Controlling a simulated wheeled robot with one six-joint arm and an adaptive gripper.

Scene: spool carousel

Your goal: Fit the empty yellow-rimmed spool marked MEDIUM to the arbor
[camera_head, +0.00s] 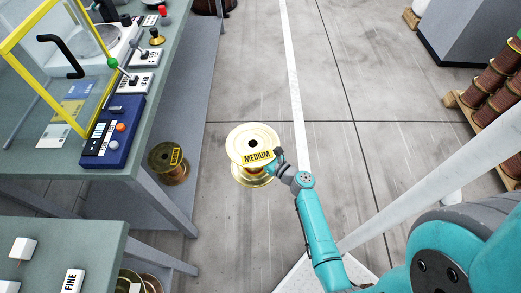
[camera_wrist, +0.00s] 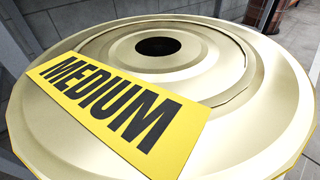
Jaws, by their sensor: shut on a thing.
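The spool marked MEDIUM (camera_head: 247,143) has pale gold flanges and a yellow label with black letters. It is held off the bench, over the open floor, its upper flange tilted toward the camera. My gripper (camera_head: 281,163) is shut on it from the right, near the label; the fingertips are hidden. In the wrist view the spool (camera_wrist: 225,75) fills most of the picture, with its dark centre hole facing up and the label on the near left; no fingers show there. Its core is mostly hidden. I cannot clearly make out the arbor in either view.
A bench (camera_head: 185,65) at left carries a yellow-framed clear guard (camera_head: 35,25), a blue button box (camera_head: 112,130) and several levers. Another labelled spool (camera_head: 170,160) stands on its lower shelf. A nearer bench (camera_head: 60,245) is at lower left. Copper spools (camera_head: 493,82) sit at right.

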